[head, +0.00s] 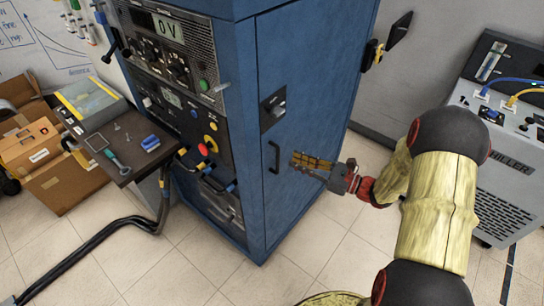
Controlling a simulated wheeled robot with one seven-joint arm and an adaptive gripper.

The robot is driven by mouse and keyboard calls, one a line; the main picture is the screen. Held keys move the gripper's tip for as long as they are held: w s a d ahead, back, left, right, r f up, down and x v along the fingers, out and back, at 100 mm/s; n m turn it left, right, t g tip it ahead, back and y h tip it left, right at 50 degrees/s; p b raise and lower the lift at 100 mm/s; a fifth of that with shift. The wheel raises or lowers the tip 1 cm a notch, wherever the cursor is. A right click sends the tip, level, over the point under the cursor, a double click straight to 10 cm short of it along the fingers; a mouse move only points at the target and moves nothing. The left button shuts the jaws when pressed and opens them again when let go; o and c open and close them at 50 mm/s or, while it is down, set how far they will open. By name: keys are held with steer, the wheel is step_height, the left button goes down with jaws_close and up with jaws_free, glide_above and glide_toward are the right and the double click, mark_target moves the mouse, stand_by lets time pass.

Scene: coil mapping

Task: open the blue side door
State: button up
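The blue side door (312,75) is the right face of the tall blue cabinet and looks closed, flush with its frame. A black vertical bar handle (274,157) is on its lower left part. Above the handle is a black latch plate with a grey lever (273,107). My gripper (296,161) reaches in from the right, with its yellow, dark-lined fingers pointing left toward the handle. A small gap shows between the fingertips and the handle, so they look apart. The gap between the fingers cannot be made out.
The cabinet's front panel (190,100) carries a display, knobs and a red button. A small shelf with tools (122,150) juts out at left, with cardboard boxes (45,165) beyond. A grey chiller (500,180) stands at right. Tiled floor before the door is clear.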

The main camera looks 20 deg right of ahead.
steer(key=b, duration=0.2)
glide_above(277, 171)
steer(key=shift+w+d, duration=0.15)
steer(key=shift+w, duration=0.2)
jaws_close()
stand_by(0.6)
